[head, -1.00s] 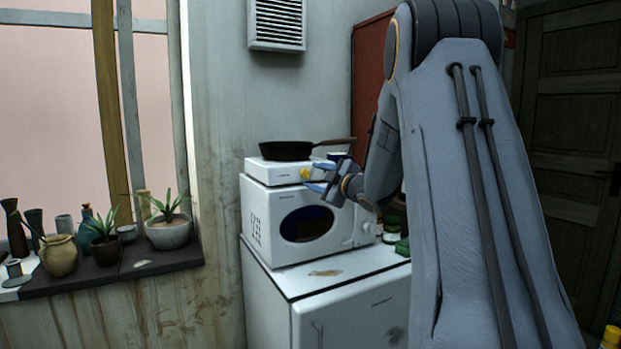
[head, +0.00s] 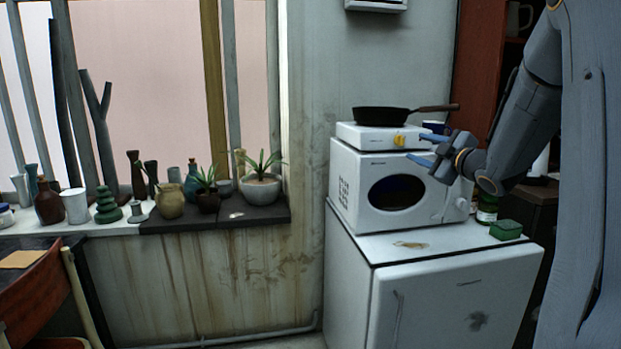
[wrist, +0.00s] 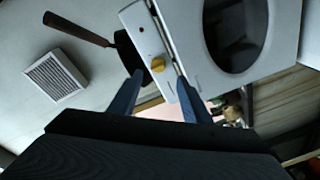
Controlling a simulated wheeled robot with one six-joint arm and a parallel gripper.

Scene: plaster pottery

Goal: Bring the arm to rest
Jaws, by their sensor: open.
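My gripper (head: 424,160) is at the right in the head view, in front of the right side of a white microwave and hot plate. Its two blue fingers are apart with nothing between them. In the wrist view my gripper (wrist: 158,98) is also open and empty, its fingers pointing toward the hot plate (wrist: 150,40) with its yellow knob. My arm reaches in from the right edge of the head view.
A dark frying pan (head: 382,115) sits on the hot plate (head: 362,137), which stands on the microwave (head: 350,190). The microwave stands on a white cabinet (head: 450,275) beside a green box (head: 505,229). Potted plants and vases line the windowsill (head: 215,217) at left.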

